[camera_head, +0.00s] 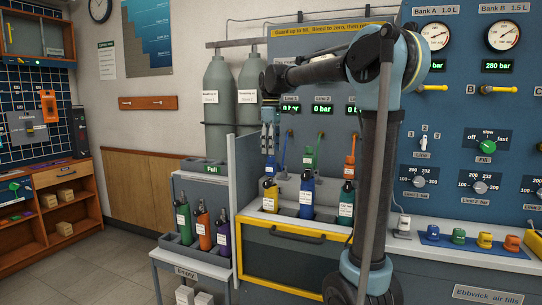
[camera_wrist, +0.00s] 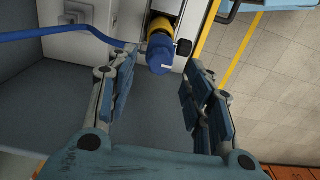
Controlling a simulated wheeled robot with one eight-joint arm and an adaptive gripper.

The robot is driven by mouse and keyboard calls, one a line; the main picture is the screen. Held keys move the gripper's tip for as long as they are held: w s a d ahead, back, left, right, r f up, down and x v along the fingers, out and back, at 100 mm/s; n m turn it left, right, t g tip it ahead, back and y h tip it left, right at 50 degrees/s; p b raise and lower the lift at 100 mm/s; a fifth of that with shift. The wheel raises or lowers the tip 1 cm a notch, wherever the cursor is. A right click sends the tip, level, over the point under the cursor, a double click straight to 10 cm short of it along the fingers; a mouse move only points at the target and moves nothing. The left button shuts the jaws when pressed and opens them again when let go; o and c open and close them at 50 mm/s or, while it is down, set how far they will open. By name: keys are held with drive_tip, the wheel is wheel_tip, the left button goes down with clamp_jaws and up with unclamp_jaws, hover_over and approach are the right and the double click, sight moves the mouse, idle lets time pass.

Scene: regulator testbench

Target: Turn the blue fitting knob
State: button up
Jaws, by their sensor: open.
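The blue fitting knob (camera_wrist: 160,62) is a short blue cap with a white mark, and it sits against a yellow cylinder neck in the wrist view. A blue hose (camera_wrist: 60,34) runs in from the left to the fitting. My gripper (camera_wrist: 161,75) is open, with one finger on each side of the knob and clear gaps to both. In the head view my gripper (camera_head: 268,136) points down above the yellow cylinder (camera_head: 270,197).
A blue cylinder (camera_head: 306,195) and a teal cylinder (camera_head: 346,203) stand to the right of the yellow one in the fill station. A yellow-framed guard (camera_head: 295,262) is in front. A rack at left holds a green cylinder (camera_head: 183,220) and others. Gauges line the right panel.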

wheel_tip(320, 180, up, 9)
drive_tip(key=shift+f, duration=0.15)
idle(0.4)
